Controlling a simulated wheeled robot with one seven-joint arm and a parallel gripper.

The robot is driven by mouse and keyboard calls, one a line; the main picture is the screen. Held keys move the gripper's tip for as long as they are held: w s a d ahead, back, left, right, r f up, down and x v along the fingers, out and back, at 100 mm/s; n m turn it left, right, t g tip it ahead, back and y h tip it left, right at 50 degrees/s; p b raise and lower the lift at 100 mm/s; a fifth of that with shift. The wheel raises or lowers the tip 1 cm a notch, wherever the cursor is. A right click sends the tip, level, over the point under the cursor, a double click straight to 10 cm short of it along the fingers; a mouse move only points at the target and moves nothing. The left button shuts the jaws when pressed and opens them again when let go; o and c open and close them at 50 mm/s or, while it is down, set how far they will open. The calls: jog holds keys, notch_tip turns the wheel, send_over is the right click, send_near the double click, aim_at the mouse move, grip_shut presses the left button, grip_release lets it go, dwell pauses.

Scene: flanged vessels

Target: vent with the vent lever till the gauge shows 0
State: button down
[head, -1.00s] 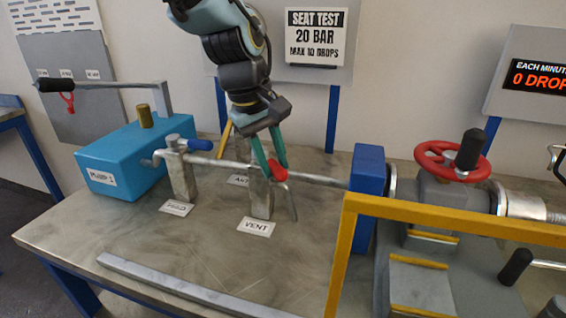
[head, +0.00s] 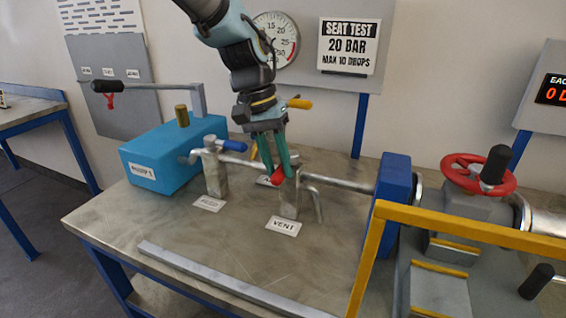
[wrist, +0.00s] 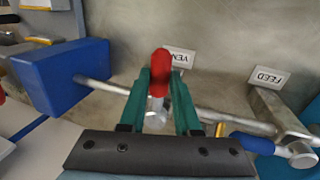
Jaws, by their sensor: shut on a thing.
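The vent lever has a red handle (head: 277,177) and sits on the grey valve post behind the VENT label (head: 283,226). My gripper (head: 280,172) has its green fingers around the red handle. The wrist view shows the red handle (wrist: 161,66) between the two fingers of my gripper (wrist: 159,78). The round gauge (head: 284,32) on the back wall is partly hidden by my arm. Its 15, 20 and 25 marks show, but I cannot read the needle.
The feed valve's blue lever (head: 233,146) and the blue pump (head: 160,160) stand to the left. A blue flange (head: 392,200), a yellow rail (head: 460,226) and a red handwheel (head: 478,174) are at the right. The table front is bare up to a grey strip (head: 225,278).

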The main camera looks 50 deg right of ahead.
jog(key=shift+w+a+m, duration=0.1)
jog(key=shift+w+m, duration=0.1)
jog(key=shift+m, duration=0.1)
jog(key=c, duration=0.6)
grip_release()
jog(key=b+v, duration=0.2)
jog(key=v, duration=0.9)
jog(key=shift+f, duration=0.1)
